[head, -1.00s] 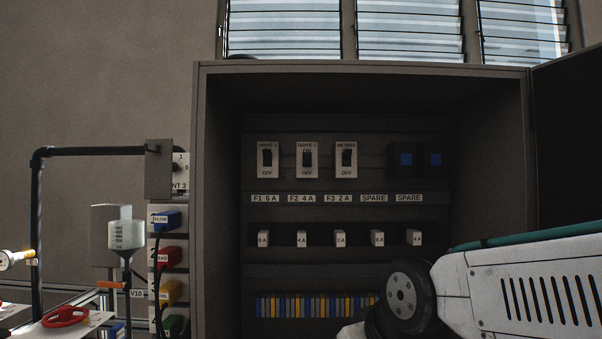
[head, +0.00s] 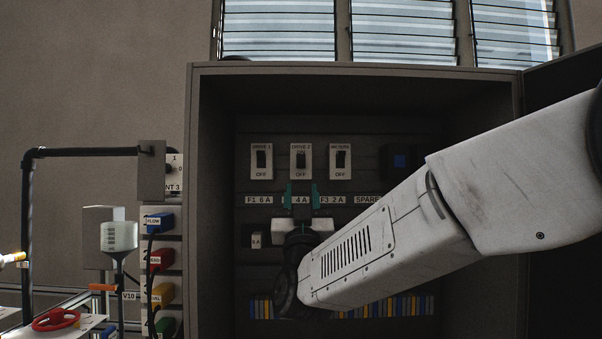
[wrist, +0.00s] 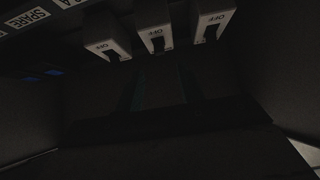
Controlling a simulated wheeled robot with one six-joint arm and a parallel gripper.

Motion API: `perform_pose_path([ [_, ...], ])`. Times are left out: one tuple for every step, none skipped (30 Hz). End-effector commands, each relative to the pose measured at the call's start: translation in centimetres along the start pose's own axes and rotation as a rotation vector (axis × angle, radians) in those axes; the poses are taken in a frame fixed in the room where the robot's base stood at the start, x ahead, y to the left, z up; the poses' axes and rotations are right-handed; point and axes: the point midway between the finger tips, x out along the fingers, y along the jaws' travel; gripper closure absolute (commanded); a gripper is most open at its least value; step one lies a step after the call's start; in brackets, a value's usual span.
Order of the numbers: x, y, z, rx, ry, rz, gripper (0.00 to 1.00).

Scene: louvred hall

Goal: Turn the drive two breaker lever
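The drive two breaker (head: 300,168) is the middle one of three pale breakers in the open cabinet. Its dark lever (head: 300,160) sits lower than its neighbours' levers, with ON showing above it. The breaker also shows upside down in the wrist view (wrist: 155,36), between its neighbours. My gripper (head: 301,190) is just below it, its two teal fingers apart with nothing seen between them. The fingers show faintly in the dark wrist view (wrist: 160,88). They appear clear of the lever; their depth from the panel is hard to tell.
The drive one breaker (head: 261,168) is close on the left and the meters breaker (head: 340,168) close on the right. Cabinet walls (head: 203,200) surround the panel. My arm covers the lower right.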

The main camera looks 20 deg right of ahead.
Motion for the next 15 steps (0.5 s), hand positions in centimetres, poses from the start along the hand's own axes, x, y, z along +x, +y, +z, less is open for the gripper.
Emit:
perform_pose_path([
  [0.6,0.0,-0.1,0.000,0.004,0.003,0.62],
  [1.0,0.1,-0.1,0.000,0.005,0.003,0.62],
  [1.6,0.1,-0.1,-0.001,0.005,0.003,0.62],
  [2.2,0.1,-0.1,-0.001,0.004,0.003,0.62],
  [2.7,0.1,0.0,-0.001,0.004,0.003,0.62],
  [3.4,0.1,0.0,-0.001,0.003,0.003,0.62],
  [3.9,0.1,0.0,-0.001,0.002,0.002,0.62],
  [4.3,0.1,0.0,-0.001,0.003,0.002,0.62],
  [4.9,0.1,-0.1,0.000,0.003,0.002,0.62],
  [5.3,0.1,0.0,-0.001,0.002,0.002,0.62],
  [5.7,0.1,-0.1,0.000,0.002,0.002,0.62],
  [6.2,0.1,-0.1,-0.001,0.002,0.002,0.62],
  [6.4,0.1,0.0,-0.001,0.001,0.001,0.62],
  [6.7,0.1,0.0,-0.001,0.001,0.001,0.62],
  [6.9,0.1,0.0,-0.001,0.001,0.000,0.62],
])
